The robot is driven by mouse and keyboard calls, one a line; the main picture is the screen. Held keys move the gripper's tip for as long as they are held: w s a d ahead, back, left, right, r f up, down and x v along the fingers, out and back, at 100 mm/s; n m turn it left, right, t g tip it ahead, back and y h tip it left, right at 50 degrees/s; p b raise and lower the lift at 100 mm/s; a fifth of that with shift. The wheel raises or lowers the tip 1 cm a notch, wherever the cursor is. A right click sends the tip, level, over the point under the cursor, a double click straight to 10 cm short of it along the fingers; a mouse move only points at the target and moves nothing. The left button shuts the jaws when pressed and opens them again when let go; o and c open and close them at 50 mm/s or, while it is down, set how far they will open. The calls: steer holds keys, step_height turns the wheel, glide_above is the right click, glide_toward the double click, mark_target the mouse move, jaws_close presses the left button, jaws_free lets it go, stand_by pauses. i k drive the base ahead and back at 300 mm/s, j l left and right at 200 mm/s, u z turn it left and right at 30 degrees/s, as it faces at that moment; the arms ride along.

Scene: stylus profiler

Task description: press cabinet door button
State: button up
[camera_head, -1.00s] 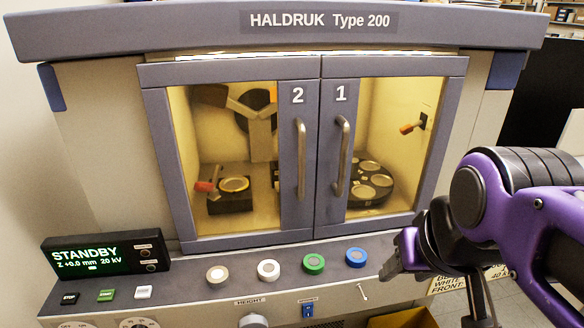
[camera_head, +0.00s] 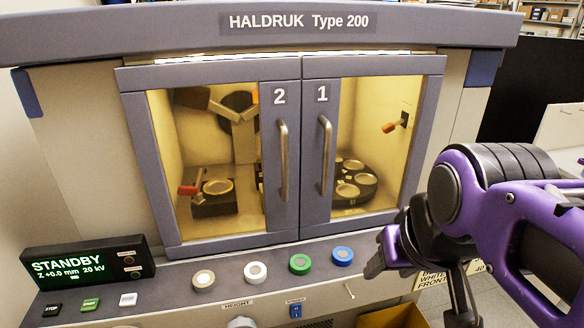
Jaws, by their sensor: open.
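The cabinet (camera_head: 450,130) has two closed glass doors, door 2 (camera_head: 280,215) on the left and door 1 (camera_head: 309,215) on the right, each with an upright metal handle. On the ledge below are four round buttons: beige-centred (camera_head: 204,279), white (camera_head: 256,271), green (camera_head: 299,263) and blue (camera_head: 342,256). I cannot read any label telling which works the door. My gripper (camera_head: 381,262) is at the right, just right of the blue button in the picture and apparently apart from it. It is open and empty; its far finger is mostly hidden.
A display (camera_head: 88,262) reads STANDBY at the left, above small buttons: black STOP (camera_head: 52,309), green START (camera_head: 91,304) and a white one (camera_head: 128,299). A blue switch (camera_head: 296,311) and a knob (camera_head: 241,322) sit on the front face. A small pin (camera_head: 350,291) stands near the gripper.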

mark_target(129, 301)
steer(key=u, duration=1.75)
